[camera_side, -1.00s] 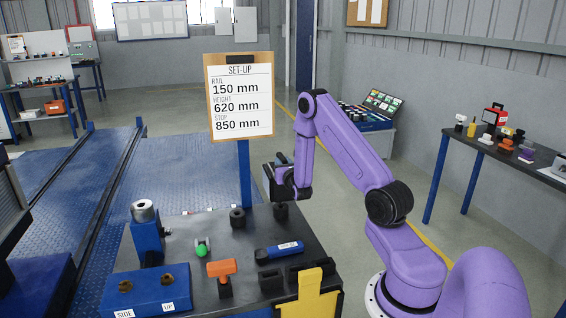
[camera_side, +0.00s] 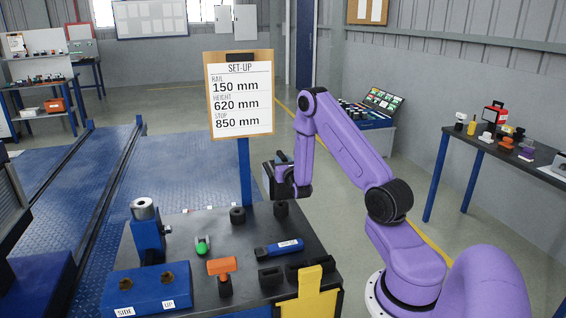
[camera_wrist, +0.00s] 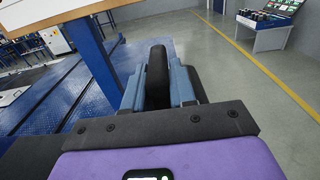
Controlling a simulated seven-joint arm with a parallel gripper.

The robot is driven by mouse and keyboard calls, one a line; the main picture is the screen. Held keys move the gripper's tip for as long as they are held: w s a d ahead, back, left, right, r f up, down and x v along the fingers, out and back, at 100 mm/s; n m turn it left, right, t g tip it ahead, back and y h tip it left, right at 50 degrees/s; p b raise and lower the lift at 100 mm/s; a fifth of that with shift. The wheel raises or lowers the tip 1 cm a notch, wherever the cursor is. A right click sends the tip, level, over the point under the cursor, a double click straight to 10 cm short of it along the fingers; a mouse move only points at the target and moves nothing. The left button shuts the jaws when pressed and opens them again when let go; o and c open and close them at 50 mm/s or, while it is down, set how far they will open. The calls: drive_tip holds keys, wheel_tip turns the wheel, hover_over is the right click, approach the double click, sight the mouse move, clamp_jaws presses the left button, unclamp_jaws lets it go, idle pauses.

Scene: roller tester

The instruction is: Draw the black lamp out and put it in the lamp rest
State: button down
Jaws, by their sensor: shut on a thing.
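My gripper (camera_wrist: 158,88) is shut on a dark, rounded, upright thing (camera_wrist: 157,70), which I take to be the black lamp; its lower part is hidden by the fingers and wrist. In the side view my gripper (camera_side: 277,176) is above the back right part of the dark bench, over a short black round holder (camera_side: 281,209). A similar black ring-shaped holder (camera_side: 237,215) stands left of it. I cannot tell which of these is the lamp rest.
A blue torch-like tool (camera_side: 280,248) lies on the bench. An orange-topped tool (camera_side: 221,267), a green-ended piece (camera_side: 203,246), a blue block with holes (camera_side: 150,288) and a blue post (camera_side: 147,235) stand left. A set-up board (camera_side: 240,95) rises behind on a blue post.

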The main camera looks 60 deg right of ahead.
drive_tip(key=shift+f, duration=2.4)
drive_tip(key=c, duration=0.8)
unclamp_jaws()
drive_tip(key=shift+c, duration=0.2)
drive_tip(key=shift+f, duration=0.15)
drive_tip(key=shift+s+a, duration=0.1)
